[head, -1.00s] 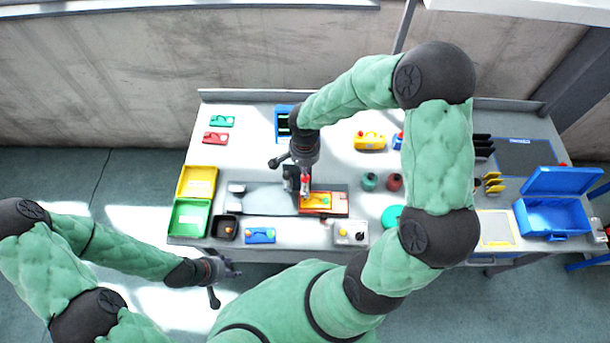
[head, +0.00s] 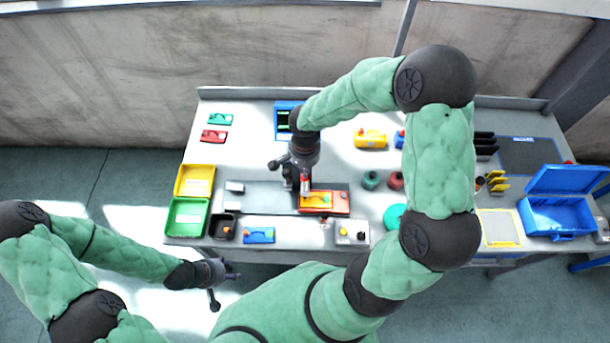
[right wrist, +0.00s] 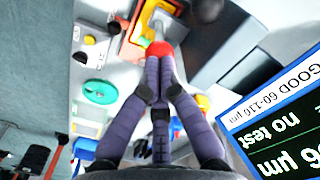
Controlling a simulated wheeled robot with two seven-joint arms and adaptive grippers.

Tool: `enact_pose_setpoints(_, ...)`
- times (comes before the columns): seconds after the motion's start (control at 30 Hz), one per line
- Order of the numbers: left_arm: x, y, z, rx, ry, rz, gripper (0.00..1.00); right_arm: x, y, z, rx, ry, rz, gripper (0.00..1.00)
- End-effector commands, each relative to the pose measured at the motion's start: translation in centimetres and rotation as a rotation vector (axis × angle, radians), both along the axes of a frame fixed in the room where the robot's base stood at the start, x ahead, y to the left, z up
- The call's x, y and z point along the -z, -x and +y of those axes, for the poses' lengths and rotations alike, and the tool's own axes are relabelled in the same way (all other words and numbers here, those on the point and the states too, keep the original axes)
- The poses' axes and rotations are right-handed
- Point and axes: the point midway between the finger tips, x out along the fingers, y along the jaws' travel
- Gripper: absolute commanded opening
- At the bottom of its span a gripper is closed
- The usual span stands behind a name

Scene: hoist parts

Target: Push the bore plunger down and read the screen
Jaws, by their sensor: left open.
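A red knob (right wrist: 160,48), apparently the top of the bore plunger, shows at my right fingertips in the right wrist view. It also shows in the head view (head: 305,187), above an orange and yellow part (head: 316,200) on the grey fixture plate. My right gripper (right wrist: 159,85) has its fingers close together, tips at the knob; I cannot tell how far down the knob is. My left gripper (head: 230,272) is open and empty off the table's front edge.
Yellow (head: 195,167) and green (head: 171,232) bins stand at the left. A blue part (head: 259,241) and a grey part (head: 343,241) lie along the front edge. Dark green and red round items are right of the plate. An open blue case (head: 553,236) is far right.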

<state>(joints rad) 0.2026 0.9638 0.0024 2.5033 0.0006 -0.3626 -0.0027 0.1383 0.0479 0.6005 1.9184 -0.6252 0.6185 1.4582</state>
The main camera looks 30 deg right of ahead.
Motion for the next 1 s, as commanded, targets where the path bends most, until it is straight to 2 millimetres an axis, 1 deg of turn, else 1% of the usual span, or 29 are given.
enact_pose_setpoints(0.03,0.5,0.0,0.0,0.0,0.0,0.0,0.51,0.5,0.0,0.0,0.0,0.0,0.0,0.0)
enact_pose_setpoints(0.57,3.5,0.0,0.0,0.0,0.0,0.0,0.51,3.3,0.1,0.0,0.0,-0.001,0.003,0.0)
enact_pose_setpoints(0.87,3.1,0.0,0.0,0.0,0.0,0.0,0.51,3.0,0.1,0.1,-0.001,0.0,0.004,0.0)
enact_pose_setpoints(1.0,2.5,0.0,0.0,0.0,0.0,0.0,0.51,2.1,0.1,0.0,-0.001,0.0,0.004,0.0)
